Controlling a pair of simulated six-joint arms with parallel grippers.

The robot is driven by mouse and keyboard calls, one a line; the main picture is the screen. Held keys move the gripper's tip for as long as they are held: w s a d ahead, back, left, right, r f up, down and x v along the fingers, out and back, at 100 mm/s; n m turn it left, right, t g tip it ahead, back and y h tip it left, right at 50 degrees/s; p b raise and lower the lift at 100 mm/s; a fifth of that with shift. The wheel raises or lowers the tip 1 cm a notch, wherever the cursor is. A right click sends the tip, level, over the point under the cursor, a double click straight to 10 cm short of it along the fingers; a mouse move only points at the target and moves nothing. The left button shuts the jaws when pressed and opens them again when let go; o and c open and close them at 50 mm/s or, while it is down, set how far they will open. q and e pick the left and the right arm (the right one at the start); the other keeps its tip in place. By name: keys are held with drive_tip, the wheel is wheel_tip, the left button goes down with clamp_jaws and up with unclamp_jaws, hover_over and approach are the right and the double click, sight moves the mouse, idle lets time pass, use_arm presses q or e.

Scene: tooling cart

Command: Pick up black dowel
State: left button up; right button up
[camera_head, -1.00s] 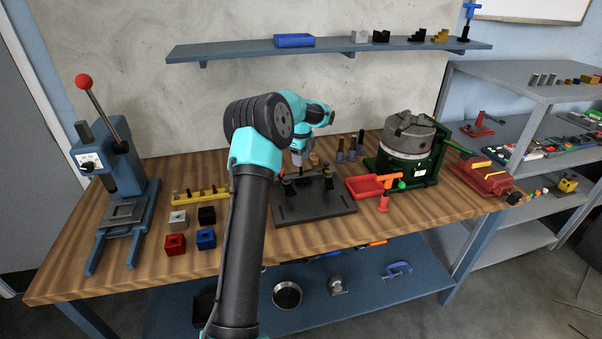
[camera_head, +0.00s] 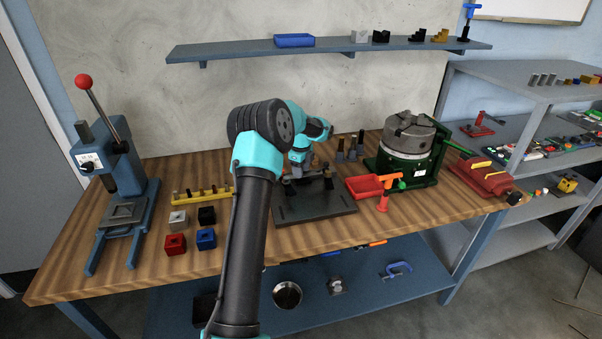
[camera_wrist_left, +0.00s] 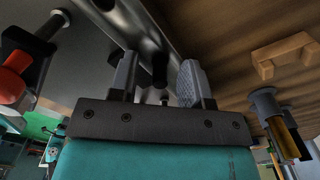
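A dark upright peg, which looks like the black dowel (camera_wrist_left: 160,68), shows between the fingers of my left gripper (camera_wrist_left: 160,82) in the left wrist view. The fingers are apart, with a gap visible on each side of the peg. In the head view my left gripper (camera_head: 299,168) points down over the back of the dark fixture plate (camera_head: 315,205). The peg is too small and covered there to make out. My right gripper is not in view.
A yellow strip with several pegs (camera_head: 203,194) and small coloured blocks (camera_head: 206,238) lie left of my arm. Right of the plate are a red tray (camera_head: 364,187), a green-based chuck (camera_head: 407,150) and several standing pegs (camera_head: 352,147). A blue press (camera_head: 115,180) stands at the far left.

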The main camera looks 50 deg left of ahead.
use_arm(q)
clamp_jaws()
drive_tip(key=shift+r, duration=0.1)
idle(0.3)
wheel_tip(320, 180, up, 10)
drive_tip(key=shift+f, duration=0.1)
idle(0.4)
idle(0.3)
